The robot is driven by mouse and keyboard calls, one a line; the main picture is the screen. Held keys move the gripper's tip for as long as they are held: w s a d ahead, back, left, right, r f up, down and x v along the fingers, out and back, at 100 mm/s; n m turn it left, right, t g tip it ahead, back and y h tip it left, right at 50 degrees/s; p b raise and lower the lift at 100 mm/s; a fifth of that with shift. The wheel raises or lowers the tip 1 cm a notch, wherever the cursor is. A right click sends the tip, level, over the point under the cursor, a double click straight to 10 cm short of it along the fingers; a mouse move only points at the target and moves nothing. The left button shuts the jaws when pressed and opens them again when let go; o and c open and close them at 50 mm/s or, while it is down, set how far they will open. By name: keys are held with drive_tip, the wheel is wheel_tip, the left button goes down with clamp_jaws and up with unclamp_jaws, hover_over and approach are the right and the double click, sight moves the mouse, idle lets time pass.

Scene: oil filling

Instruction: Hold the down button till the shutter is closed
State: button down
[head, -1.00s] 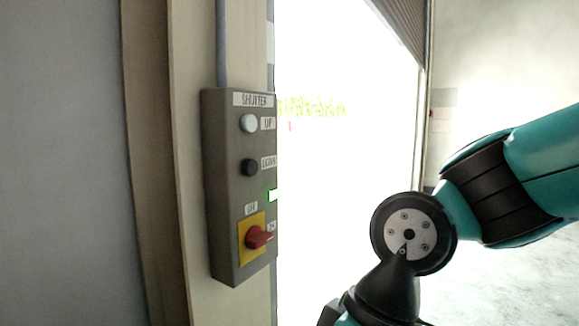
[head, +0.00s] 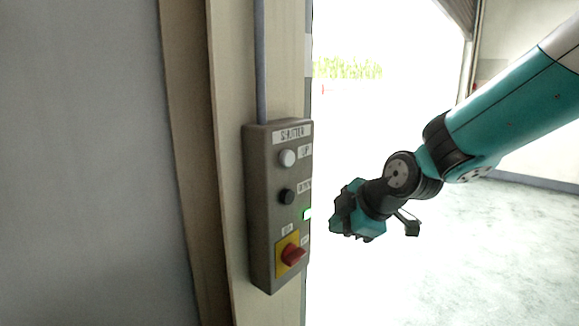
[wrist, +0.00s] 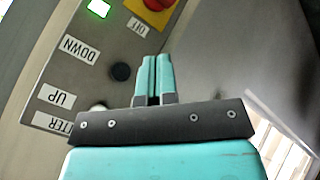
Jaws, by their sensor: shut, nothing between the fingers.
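The shutter control box (head: 262,215) is grey and fixed to a post left of the doorway. Its black down button (head: 286,196) sits below the white up button (head: 287,158). My gripper (head: 338,214) is just right of the box in the head view. In the wrist view my gripper (wrist: 157,64) is shut and empty, its teal fingers together. There the down button (wrist: 121,72) lies just left of the fingertips; I see no clear contact. The shutter (head: 458,14) shows only as a strip at the top of the bright, open doorway.
A red rotary switch (head: 293,255) on a yellow plate is below the down button. A green lamp (head: 308,213) is lit on the box. A grey conduit (head: 261,60) runs up the post. The floor to the right (head: 480,250) is clear.

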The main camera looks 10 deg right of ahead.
sight(287, 197)
drive_tip(key=shift+w+d+r+n+t, duration=0.15)
drive_tip(key=shift+w+d+r+n, duration=0.15)
drive_tip(key=shift+w, duration=0.2)
drive_tip(key=shift+w+d+r+n+t, duration=0.15)
drive_tip(key=shift+w+d+r+n, duration=0.05)
drive_tip(key=shift+w+d, duration=0.25)
drive_tip(key=shift+a, duration=0.1)
drive_tip(key=w+a+p, duration=0.2)
drive_tip(key=w+a, duration=0.3)
drive_tip(key=w, duration=0.2)
drive_tip(key=shift+w+a, duration=0.1)
drive_tip(key=shift+a, duration=0.05)
idle(1.6)
drive_tip(key=shift+w+a, duration=0.15)
drive_tip(key=shift+w, duration=0.15)
